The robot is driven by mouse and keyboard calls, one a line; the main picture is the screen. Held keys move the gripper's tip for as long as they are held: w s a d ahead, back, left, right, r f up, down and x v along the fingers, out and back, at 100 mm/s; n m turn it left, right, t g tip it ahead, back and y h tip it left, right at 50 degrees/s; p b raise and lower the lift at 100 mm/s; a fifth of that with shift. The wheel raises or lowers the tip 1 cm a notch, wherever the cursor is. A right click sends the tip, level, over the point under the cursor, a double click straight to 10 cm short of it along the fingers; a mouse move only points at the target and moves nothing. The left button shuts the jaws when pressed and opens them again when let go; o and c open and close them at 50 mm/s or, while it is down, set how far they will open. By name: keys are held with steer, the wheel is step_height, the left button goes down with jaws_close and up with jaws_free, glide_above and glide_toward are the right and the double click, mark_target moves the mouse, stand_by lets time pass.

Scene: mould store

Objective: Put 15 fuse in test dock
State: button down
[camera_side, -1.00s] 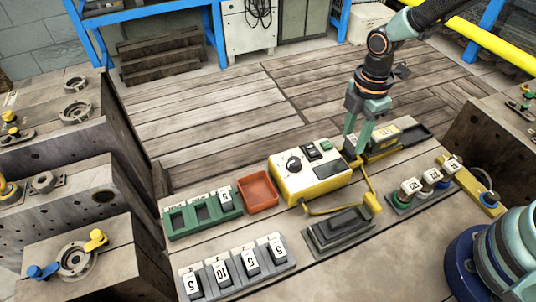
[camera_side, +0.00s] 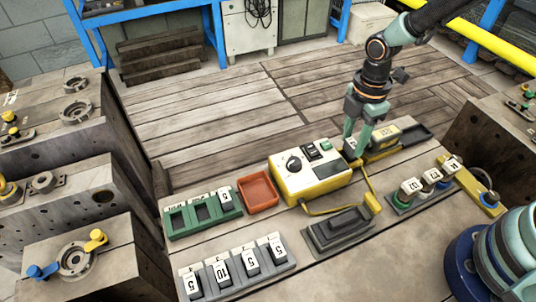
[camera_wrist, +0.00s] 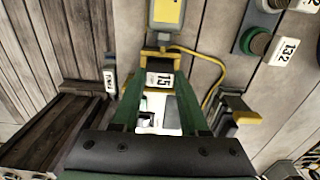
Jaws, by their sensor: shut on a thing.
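The 15 fuse (camera_wrist: 159,80), white with a dark body, is between the fingertips of my gripper (camera_wrist: 159,88) in the wrist view. My gripper is shut on it. A small white part of the fuse (camera_side: 350,147) shows there beside the fingers. I cannot tell which part is the test dock, nor whether the fuse touches anything below.
A yellow meter (camera_side: 384,139) lies close to the right of my gripper. A yellow cable (camera_side: 368,182) loops by the tester. A red tray (camera_side: 258,191), green rack (camera_side: 203,214), grey fuse holders (camera_side: 236,270) and a dark block (camera_side: 340,230) stand in front. Several labelled pieces (camera_side: 411,187) stand right.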

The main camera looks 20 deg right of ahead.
steer(key=shift+f, duration=0.35)
stand_by(0.3)
steer(key=shift+c, duration=1.7)
jaws_free()
steer(key=shift+r, duration=0.15)
steer(key=shift+r, duration=3.65)
steer(key=s+d+r+m+t, duration=0.2)
steer(key=d+r+m, duration=0.3)
steer(key=m, duration=0.4)
steer(key=s+d+r+m+t, duration=0.3)
steer(key=s+d+r+m, duration=0.1)
steer(key=r+m, duration=0.4)
steer(key=shift+d+m+t, duration=0.3)
steer(key=shift+d+m, duration=0.2)
steer(key=shift+d, duration=0.05)
